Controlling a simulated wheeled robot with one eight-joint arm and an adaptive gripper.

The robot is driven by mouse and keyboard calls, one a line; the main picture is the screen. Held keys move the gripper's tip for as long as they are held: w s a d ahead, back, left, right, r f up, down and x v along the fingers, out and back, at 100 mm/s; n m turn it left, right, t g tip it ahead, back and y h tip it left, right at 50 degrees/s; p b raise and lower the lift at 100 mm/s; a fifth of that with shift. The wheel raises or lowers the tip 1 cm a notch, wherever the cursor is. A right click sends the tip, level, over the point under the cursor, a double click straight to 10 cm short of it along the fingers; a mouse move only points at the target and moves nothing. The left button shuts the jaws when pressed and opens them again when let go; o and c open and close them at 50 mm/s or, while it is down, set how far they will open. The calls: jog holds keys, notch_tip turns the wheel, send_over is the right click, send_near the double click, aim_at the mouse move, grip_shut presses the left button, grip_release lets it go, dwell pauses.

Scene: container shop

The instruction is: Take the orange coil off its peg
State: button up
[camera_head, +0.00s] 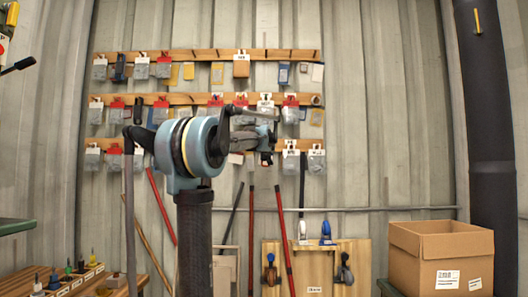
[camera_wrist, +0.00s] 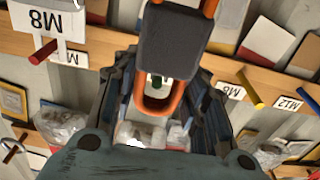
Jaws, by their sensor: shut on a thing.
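The orange coil (camera_wrist: 157,107) is a loop with a dark grey wrapped section, in the upper middle of the wrist view. My gripper (camera_wrist: 160,100) has its dark fingers on either side of the coil and is shut on it. A small green end, likely a peg (camera_wrist: 155,79), shows inside the loop; I cannot tell whether the coil still rests on it. In the head view my gripper (camera_head: 262,130) is at the lower pegboard rails, and my arm hides most of the coil there.
Wooden rails (camera_head: 180,99) carry pegs, labels and bagged parts close around my gripper. A cardboard box (camera_head: 440,257) stands at lower right.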

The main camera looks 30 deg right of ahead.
jog(key=v, duration=0.4)
jog(key=shift+s+a, duration=0.2)
jog(key=shift+s, duration=0.15)
dwell(0.4)
